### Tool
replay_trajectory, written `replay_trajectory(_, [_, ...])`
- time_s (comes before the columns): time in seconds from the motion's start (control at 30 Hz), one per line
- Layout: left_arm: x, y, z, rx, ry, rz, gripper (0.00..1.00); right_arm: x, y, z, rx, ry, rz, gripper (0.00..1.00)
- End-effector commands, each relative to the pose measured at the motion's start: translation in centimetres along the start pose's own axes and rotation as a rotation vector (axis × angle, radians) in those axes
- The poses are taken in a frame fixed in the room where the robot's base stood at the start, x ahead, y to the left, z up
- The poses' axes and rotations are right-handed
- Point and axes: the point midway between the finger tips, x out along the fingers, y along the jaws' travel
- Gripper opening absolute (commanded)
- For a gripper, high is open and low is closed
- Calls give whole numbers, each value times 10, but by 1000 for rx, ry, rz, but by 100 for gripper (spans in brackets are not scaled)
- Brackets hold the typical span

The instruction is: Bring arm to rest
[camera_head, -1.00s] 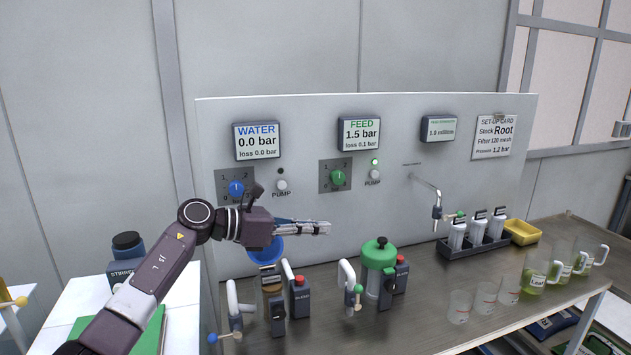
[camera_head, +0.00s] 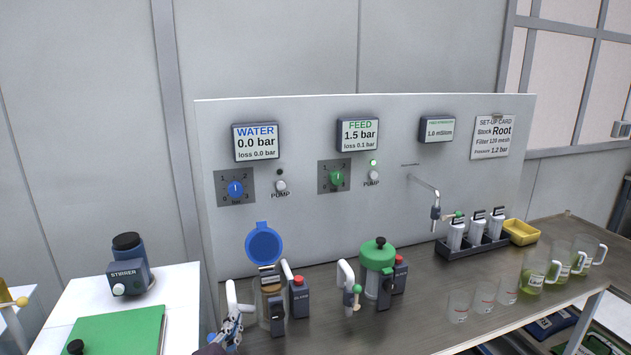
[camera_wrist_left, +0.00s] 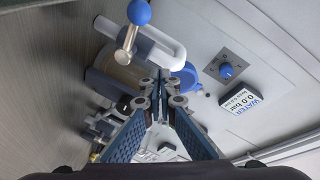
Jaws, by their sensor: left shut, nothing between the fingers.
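My left gripper (camera_head: 232,322) is low at the bottom edge of the head view, in front of the white handle pipe at the bench's left end. In the left wrist view the gripper (camera_wrist_left: 162,78) is shut and empty, its fingertips together. Beyond the fingertips that view shows a blue-knobbed valve lever (camera_wrist_left: 138,12), a white pipe loop (camera_wrist_left: 150,45) and a blue lid (camera_wrist_left: 188,78). I cannot tell whether the gripper touches any of them. Most of my left arm is below the head view. My right gripper is not in view.
The panel carries the WATER display (camera_head: 257,142) and FEED display (camera_head: 358,134). The open blue-lidded filter (camera_head: 264,245) and green-lidded filter (camera_head: 379,255) stand on the bench. Several jugs (camera_head: 534,272) are at right. A stirrer (camera_head: 128,265) and green book (camera_head: 118,328) are at left.

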Motion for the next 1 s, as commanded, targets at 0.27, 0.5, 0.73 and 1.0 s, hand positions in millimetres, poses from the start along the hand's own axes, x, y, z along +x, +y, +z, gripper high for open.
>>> replay_trajectory(0.27, [-126,96,105,-412,-430,304,0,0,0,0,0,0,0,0])
replay_trajectory(0.5, [-234,146,138,-615,-709,499,0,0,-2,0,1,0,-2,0])
replay_trajectory(0.73, [-316,168,145,-719,-900,630,0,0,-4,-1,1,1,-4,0])
replay_trajectory(1.0, [-335,203,162,-745,-985,688,0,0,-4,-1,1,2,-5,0])
